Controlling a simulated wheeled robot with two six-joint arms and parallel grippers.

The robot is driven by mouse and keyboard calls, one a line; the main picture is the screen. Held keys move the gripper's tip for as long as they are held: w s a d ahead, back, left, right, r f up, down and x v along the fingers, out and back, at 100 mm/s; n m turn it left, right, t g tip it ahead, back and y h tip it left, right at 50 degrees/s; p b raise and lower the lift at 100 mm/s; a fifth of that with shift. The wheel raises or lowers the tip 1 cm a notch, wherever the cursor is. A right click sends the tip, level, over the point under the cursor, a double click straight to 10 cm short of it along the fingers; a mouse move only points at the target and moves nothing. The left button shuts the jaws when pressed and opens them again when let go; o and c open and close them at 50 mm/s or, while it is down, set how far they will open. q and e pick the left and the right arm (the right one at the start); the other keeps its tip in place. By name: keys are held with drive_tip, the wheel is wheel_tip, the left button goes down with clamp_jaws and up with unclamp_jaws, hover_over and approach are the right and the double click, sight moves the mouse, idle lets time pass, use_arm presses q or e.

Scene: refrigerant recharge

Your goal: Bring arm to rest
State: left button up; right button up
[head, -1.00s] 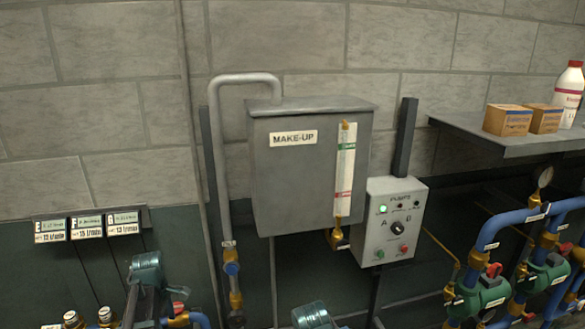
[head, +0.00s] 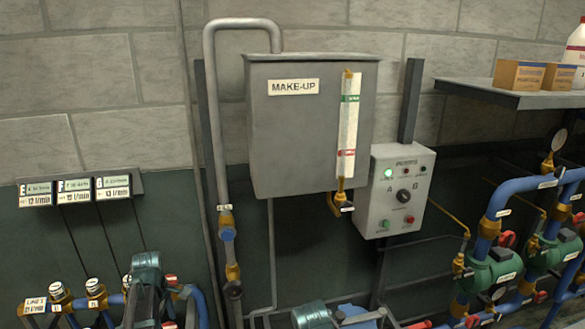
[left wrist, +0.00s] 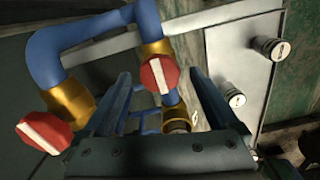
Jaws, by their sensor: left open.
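My left gripper (left wrist: 158,76) shows in the left wrist view with its two dark fingers spread apart. No held object shows between them. Blue pipes (left wrist: 62,50) with brass fittings lie beyond the fingers. A red valve handle with a white stripe (left wrist: 160,74) appears in line with the gap; I cannot tell its distance. Another red-and-white handle (left wrist: 44,131) is at the lower left. In the head view, parts of my arms show along the bottom edge, but no jaws can be made out. My right gripper is not in view.
A grey MAKE-UP tank (head: 300,150) hangs on the wall, with a control box (head: 396,190) at its right. Blue pipes with green pumps (head: 493,270) stand at the right, below a shelf (head: 500,95) with boxes.

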use_arm(q)
drive_tip(key=shift+f+m, duration=0.3)
drive_tip(key=shift+m, duration=0.9)
drive_tip(key=m, duration=0.5)
drive_tip(key=shift+m, duration=0.3)
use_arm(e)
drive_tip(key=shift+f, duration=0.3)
